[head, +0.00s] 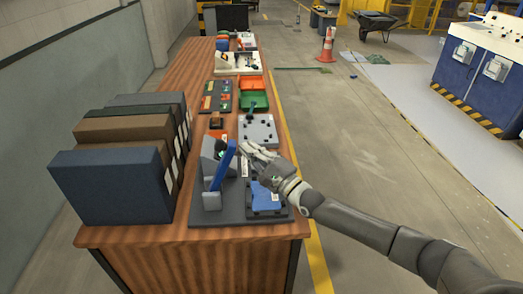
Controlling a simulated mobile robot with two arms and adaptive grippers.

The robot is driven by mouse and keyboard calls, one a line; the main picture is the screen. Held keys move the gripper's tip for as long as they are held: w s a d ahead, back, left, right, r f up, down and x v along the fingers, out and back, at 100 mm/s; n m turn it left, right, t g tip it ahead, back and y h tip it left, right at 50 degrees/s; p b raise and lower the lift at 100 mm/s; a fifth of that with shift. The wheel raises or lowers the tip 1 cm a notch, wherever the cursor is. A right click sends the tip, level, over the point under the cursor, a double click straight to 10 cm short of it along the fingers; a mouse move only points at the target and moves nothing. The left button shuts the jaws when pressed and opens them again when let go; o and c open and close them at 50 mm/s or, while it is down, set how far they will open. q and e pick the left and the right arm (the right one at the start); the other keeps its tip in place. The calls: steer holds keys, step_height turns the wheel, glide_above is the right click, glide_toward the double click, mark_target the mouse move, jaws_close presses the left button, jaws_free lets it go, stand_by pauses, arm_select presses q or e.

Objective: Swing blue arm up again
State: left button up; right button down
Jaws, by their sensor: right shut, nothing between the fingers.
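The blue arm (222,166) is a flat bar on a grey stand (211,200) at the near end of the bench. It is tilted steeply, with its upper end leaning to the right. My right gripper (248,147) is shut and empty, just to the right of the blue arm's upper end. I cannot tell whether it touches the arm. A blue block (265,197) lies on the dark base plate (243,219) below my right wrist. My left gripper is not in view.
Several box files (112,187) stand on the left of the wooden bench (190,236). A grey plate with dark knobs (260,130), green and orange trays (254,101) and other parts lie farther along. An orange cone (328,45) stands on the floor beyond.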

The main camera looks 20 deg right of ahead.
mark_target(232, 142)
steer(key=shift+w+a, duration=0.1)
steer(key=shift+r, duration=0.1)
steer(key=shift+n+g, duration=0.5)
steer(key=shift+n, duration=0.2)
steer(key=a+p, duration=0.1)
steer(key=a+r+p, duration=0.1)
steer(key=w+a+r+p, duration=0.1)
steer(key=shift+a+r, duration=0.1)
steer(key=shift+a, duration=0.25)
steer(key=shift+a+r, duration=0.15)
steer(key=shift+a, duration=0.05)
